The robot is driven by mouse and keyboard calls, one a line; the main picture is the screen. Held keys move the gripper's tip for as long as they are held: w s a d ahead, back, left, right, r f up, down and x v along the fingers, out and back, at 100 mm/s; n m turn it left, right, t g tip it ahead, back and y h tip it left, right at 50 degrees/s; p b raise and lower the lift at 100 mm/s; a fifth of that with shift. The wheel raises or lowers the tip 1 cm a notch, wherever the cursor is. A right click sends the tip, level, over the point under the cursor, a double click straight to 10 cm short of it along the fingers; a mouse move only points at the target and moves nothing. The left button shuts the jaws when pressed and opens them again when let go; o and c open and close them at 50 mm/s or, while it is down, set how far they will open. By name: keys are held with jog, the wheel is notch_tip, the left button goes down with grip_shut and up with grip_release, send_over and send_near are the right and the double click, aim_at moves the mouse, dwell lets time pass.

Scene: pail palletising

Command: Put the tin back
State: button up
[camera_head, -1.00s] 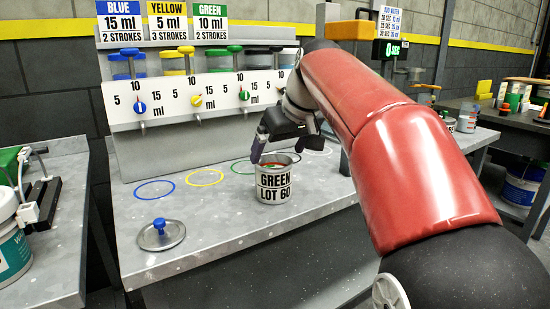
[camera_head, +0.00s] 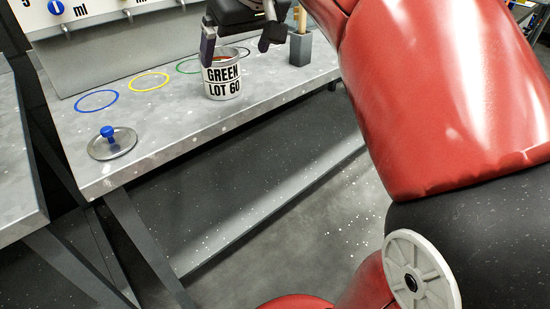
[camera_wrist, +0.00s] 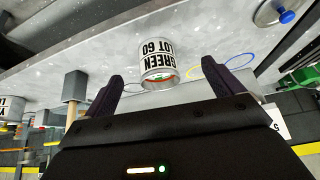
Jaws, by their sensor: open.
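The tin (camera_head: 222,80), grey with a white label reading "GREEN LOT 60", stands upright and uncovered on the metal bench, with some red and green showing inside. In the wrist view the tin (camera_wrist: 157,62) appears upside down, beyond and between the fingers. My gripper (camera_head: 238,45) is open at the tin, one finger by its left side in the head view and the other to its upper right. The wrist view shows both fingers of my gripper (camera_wrist: 163,84) spread and nothing held. Whether a finger touches the tin I cannot tell.
A round metal lid with a blue knob (camera_head: 108,134) lies at the bench's front left. Blue (camera_head: 97,100), yellow (camera_head: 149,81) and green (camera_head: 188,66) rings mark the bench (camera_head: 165,117). A grey block holder (camera_head: 300,48) stands right of the tin. The dispenser panel is behind.

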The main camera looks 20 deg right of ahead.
jog(key=s+f+m, duration=0.1)
jog(key=s+f, duration=0.8)
jog(key=f, duration=0.2)
jog(key=s+f+m+h, duration=0.1)
jog(key=s+f, duration=0.7)
jog(key=f, duration=0.3)
jog(key=shift+s+a+f, duration=0.2)
jog(key=shift+s+a, duration=0.15)
jog(key=shift+a, duration=0.1)
